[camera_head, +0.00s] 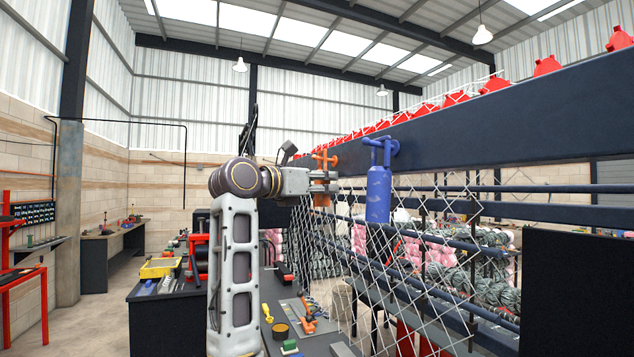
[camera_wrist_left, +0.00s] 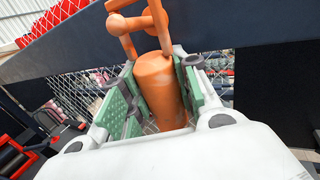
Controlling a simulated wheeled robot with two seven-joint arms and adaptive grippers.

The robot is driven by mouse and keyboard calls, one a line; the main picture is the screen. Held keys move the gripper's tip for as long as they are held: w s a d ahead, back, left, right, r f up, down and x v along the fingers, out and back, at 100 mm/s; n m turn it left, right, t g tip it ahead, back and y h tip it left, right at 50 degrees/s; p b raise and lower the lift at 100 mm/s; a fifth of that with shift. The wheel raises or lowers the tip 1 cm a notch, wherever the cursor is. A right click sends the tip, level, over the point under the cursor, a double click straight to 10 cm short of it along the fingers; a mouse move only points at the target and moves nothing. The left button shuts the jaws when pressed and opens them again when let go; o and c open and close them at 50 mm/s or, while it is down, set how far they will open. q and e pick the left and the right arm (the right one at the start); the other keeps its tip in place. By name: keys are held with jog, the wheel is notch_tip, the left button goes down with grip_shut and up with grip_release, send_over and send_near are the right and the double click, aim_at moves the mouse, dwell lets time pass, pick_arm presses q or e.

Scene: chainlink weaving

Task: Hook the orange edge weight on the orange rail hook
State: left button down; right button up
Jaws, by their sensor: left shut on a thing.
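The orange edge weight (camera_wrist_left: 158,82) is an upright orange cylinder with a handle frame above it. My left gripper (camera_head: 322,183) is shut on its body, with green finger pads on either side in the left wrist view (camera_wrist_left: 162,98). The orange rail hook (camera_head: 333,160) projects from the dark rail, right at the weight's top. In the left wrist view, the handle and hook (camera_wrist_left: 122,24) overlap near the top edge. I cannot tell whether the handle rests on the hook or is only beside it. My right gripper is not in view.
A blue weight (camera_head: 378,194) hangs from a blue hook on the dark rail (camera_head: 480,130), right of my left gripper. Chain-link mesh (camera_head: 410,270) hangs below the rail. A bench (camera_head: 165,310) with tools stands at lower left. A dark panel (camera_head: 575,295) fills the lower right.

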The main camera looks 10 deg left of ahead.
pick_arm(q)
jog(key=shift+w+d+f, duration=0.15)
jog(key=shift+d+f, duration=0.3)
jog(key=shift+f, duration=0.05)
jog(key=c, duration=1.4)
grip_release()
jog(key=shift+o, duration=1.2)
jog(key=shift+d, duration=0.2)
jog(key=shift+o, duration=0.9)
jog(key=shift+w+d, duration=0.25)
jog(key=shift+d, duration=0.05)
jog(key=shift+w+a+r, duration=0.1)
jog(key=shift+w+a, duration=0.05)
jog(key=shift+a, duration=0.15)
jog(key=shift+s+a, duration=0.4)
jog(key=shift+s, duration=0.2)
jog(key=v, duration=1)
jog(key=shift+s+a, duration=0.2)
